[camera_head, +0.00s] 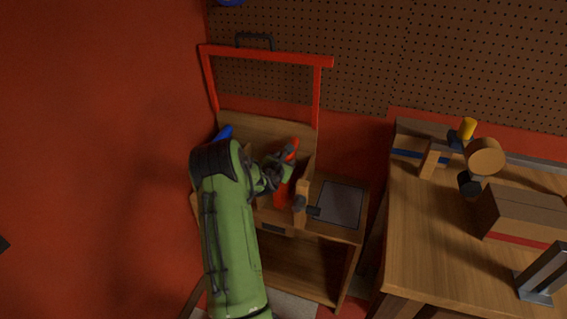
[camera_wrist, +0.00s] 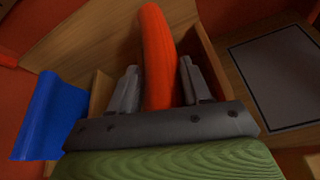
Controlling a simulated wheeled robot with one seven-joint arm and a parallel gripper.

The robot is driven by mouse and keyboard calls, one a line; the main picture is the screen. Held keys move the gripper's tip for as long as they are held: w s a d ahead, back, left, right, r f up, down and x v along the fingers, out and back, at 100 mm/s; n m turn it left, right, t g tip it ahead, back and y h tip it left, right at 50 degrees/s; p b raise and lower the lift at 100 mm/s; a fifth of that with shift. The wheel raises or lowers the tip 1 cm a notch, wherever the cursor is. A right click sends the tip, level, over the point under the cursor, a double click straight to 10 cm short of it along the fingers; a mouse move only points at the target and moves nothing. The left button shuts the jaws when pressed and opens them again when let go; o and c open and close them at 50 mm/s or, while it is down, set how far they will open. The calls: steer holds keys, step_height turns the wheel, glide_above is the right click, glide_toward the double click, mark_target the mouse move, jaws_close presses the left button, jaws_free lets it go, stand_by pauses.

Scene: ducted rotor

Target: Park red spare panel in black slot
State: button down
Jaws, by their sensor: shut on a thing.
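The red spare panel (camera_wrist: 158,50) stands up between the two grey fingers of my gripper (camera_wrist: 157,88) in the wrist view. The gripper is shut on it. In the head view my gripper (camera_head: 280,170) is over the small wooden bench, and red parts of the panel (camera_head: 281,193) show beside it. The panel's lower end is hidden by the gripper in the wrist view. I cannot pick out the black slot for certain. A small dark rectangle (camera_head: 274,229) shows on the bench's front.
A blue piece (camera_wrist: 45,118) lies left of my gripper. A wooden block (camera_head: 301,203) stands close on its right, and a flat grey plate (camera_head: 341,204) lies beyond. A red frame (camera_head: 265,56) rises behind. A larger table (camera_head: 420,235) with a box (camera_head: 525,212) stands right.

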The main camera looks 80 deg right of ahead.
steer(key=c, duration=0.5)
jaws_free()
steer(key=shift+f, duration=0.1)
steer(key=shift+w+a+r, duration=0.1)
steer(key=shift+a+r, duration=0.25)
steer(key=p+v, duration=0.2)
steer(key=v, duration=0.9)
steer(key=shift+a+r, duration=0.1)
steer(key=shift+a, duration=0.05)
